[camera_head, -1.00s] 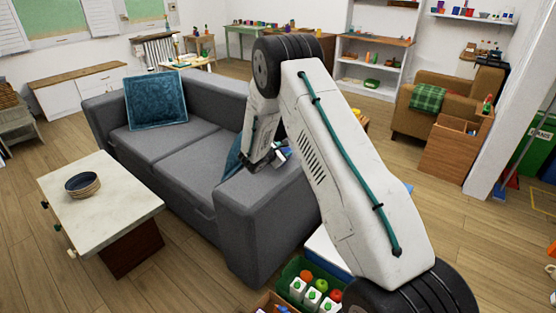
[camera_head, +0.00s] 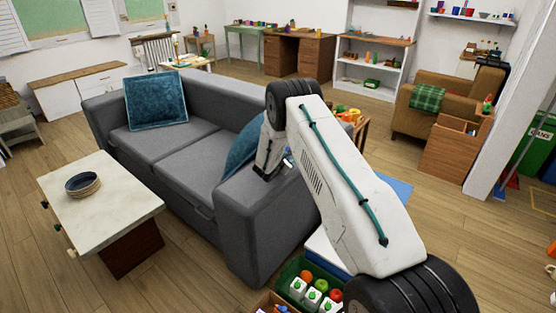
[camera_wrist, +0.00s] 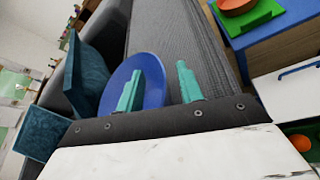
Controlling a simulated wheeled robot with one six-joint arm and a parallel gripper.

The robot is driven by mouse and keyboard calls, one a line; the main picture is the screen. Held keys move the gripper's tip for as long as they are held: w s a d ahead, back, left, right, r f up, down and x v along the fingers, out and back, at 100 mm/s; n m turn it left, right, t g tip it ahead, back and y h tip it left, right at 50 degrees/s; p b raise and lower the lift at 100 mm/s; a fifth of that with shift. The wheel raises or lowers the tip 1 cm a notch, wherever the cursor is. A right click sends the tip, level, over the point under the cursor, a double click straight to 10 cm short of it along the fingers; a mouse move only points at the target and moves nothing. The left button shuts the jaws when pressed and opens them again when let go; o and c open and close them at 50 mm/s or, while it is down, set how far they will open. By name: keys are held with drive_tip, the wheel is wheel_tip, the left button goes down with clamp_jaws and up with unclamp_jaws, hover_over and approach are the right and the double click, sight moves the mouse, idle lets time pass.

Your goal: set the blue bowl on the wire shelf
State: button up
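A round blue thing (camera_wrist: 150,92), seemingly the blue bowl, shows in the wrist view over the grey sofa (camera_wrist: 185,35). My gripper (camera_wrist: 157,85) has its two teal fingers well apart. The left finger overlaps the blue round, and the right finger is just to the right of its edge. I cannot tell whether they touch it. In the head view my gripper (camera_head: 287,164) is over the near arm end of the sofa (camera_head: 175,150), and the bowl is not visible there. I cannot make out which shelf is the wire shelf.
A teal cushion (camera_head: 243,145) leans near my gripper. A coffee table (camera_head: 120,205) with stacked bowls (camera_head: 82,184) stands left. A green crate (camera_head: 290,272) of fruit and cartons is at the front. A white shelving unit (camera_head: 375,75) and an armchair (camera_head: 425,115) are behind.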

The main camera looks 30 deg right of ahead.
drive_tip(key=shift+c, duration=0.4)
clamp_jaws()
